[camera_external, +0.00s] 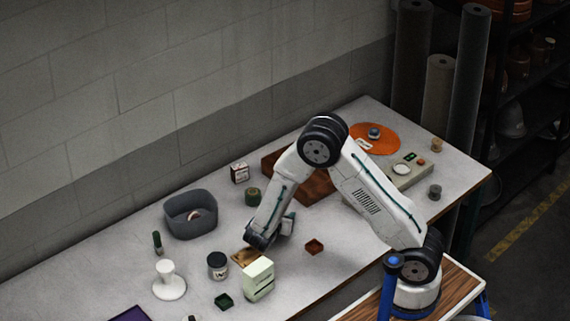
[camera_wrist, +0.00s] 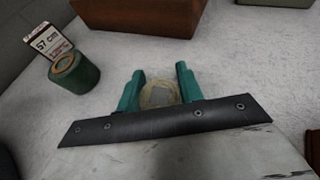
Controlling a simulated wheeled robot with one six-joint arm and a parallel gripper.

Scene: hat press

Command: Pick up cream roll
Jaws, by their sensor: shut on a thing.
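The cream roll (camera_wrist: 160,95) is a pale, round, translucent-looking roll in the wrist view. It sits between the two green fingers of my gripper (camera_wrist: 161,80), which are shut on it. The dark gripper bar hides its lower part. In the external view my gripper (camera_external: 262,238) is low over the middle of the table, and I cannot make out the roll there. I cannot tell whether the roll touches the table.
Around my gripper are a grey bin (camera_external: 190,228), a dark jar (camera_external: 217,267), a pale green box (camera_external: 258,282) and a small brown tray (camera_external: 314,247).

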